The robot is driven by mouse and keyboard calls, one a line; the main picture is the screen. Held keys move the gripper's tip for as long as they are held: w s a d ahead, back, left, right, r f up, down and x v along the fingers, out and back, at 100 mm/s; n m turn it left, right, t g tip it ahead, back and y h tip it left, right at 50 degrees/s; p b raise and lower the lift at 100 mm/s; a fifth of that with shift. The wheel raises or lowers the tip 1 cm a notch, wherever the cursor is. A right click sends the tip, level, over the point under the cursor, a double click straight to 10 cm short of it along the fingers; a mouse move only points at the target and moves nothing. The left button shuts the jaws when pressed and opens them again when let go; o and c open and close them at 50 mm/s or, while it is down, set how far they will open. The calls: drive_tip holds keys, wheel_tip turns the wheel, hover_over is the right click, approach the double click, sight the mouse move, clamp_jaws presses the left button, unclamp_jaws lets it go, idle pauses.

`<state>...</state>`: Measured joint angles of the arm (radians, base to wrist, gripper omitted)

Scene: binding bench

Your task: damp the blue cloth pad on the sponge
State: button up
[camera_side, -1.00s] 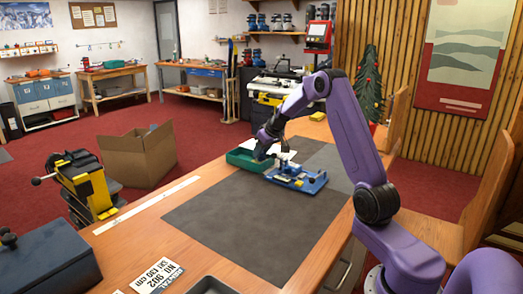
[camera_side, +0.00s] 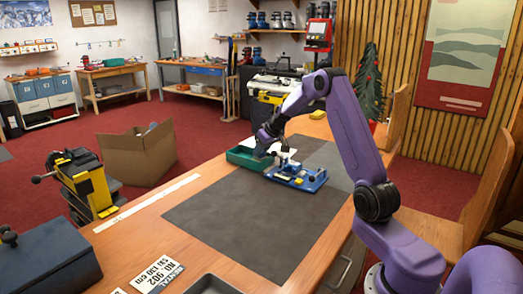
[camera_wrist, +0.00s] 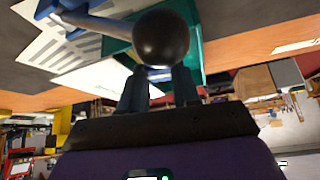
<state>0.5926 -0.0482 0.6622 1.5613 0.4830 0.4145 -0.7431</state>
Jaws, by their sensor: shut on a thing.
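My gripper (camera_side: 263,150) is over the green tray on the bench, pointing down. In the wrist view its two dark fingers (camera_wrist: 160,76) are closed on a round black knob (camera_wrist: 161,36). I cannot make out the sponge in either view.
A blue fixture (camera_side: 307,184) with small metal parts stands just right of the tray. White sheets (camera_wrist: 95,80) lie near the tray in the wrist view. The dark mat (camera_side: 240,220) is clear in front. A dark blue box (camera_side: 40,270) stands at the bench's near left.

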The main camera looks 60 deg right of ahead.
drive_tip(key=shift+r, duration=3.5)
